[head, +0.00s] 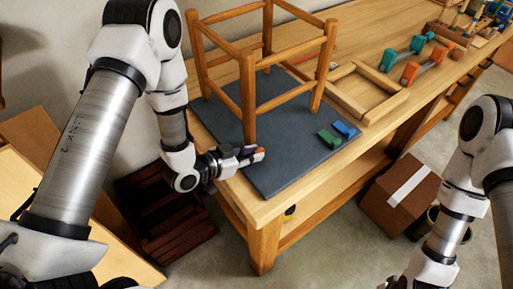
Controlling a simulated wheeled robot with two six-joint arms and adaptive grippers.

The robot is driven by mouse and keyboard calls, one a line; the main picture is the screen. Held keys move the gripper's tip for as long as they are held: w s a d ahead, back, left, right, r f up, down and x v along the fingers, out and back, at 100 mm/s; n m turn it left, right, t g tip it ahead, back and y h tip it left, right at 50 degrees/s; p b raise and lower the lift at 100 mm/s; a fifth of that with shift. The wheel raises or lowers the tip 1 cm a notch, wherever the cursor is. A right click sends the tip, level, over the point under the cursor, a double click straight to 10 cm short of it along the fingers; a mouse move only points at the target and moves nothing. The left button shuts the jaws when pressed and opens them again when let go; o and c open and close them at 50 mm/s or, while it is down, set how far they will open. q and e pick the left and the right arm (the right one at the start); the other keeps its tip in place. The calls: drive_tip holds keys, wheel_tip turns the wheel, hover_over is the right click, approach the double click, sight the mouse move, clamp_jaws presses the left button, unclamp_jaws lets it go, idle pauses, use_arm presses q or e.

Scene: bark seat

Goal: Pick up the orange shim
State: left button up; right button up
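The orange shim (260,152) shows only as a small orange piece at the fingertips of my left gripper (250,155). The fingers hide most of it. The gripper reaches in from the left, low over the near left part of the dark mat (282,178), beside the foot of a stool leg. The fingers are at the shim, but I cannot tell whether they are closed on it or whether it is off the mat. A green shim (329,139) and a blue shim (346,129) lie on the mat to the right. My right gripper is out of view.
A wooden stool frame (248,95) stands on the mat, close to my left gripper. A wooden frame tray (347,108), green clamp (400,54) and orange clamp (420,67) lie farther right on the bench (311,171). The mat's near right part is clear. A cardboard box (398,198) stands on the floor.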

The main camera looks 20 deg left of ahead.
use_arm(q)
drive_tip(key=shift+s, duration=0.25)
clamp_jaws()
drive_tip(key=shift+r, duration=0.2)
